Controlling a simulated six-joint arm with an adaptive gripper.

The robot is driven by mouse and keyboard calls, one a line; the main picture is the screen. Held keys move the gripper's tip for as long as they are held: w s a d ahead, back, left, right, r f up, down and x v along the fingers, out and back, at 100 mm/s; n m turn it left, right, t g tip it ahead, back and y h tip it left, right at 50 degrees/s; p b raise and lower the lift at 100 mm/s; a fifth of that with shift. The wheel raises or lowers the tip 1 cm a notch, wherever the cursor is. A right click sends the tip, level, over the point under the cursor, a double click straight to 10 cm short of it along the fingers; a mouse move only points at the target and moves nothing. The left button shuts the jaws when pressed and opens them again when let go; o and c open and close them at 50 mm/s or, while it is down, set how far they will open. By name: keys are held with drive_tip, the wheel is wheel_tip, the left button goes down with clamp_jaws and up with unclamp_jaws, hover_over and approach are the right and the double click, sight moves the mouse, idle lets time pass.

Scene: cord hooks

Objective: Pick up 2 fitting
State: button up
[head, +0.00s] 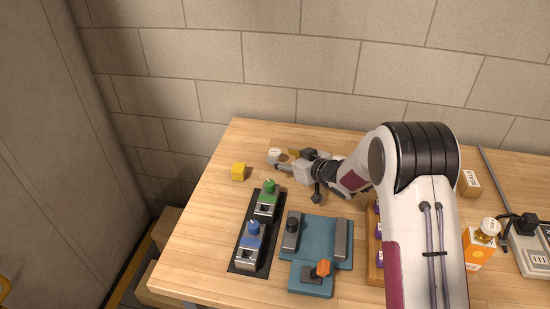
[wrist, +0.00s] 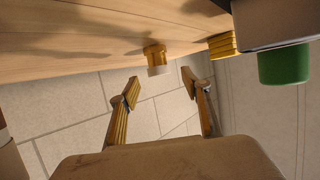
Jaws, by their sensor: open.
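A small fitting with a white cap (head: 274,154) stands near the back left of the wooden table.
A yellow block (head: 238,172) sits left of the fitting. A dark tray (head: 245,240) with a green-topped and a blue-topped unit lies in front. A teal fixture (head: 318,243) stands right of it.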

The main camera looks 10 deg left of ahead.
sight(278, 154)
drive_tip(key=shift+a, duration=0.1)
idle(0.3)
drive_tip(key=shift+x, duration=2.65)
drive_tip(key=shift+w, duration=0.1)
drive_tip(key=c, duration=1.3)
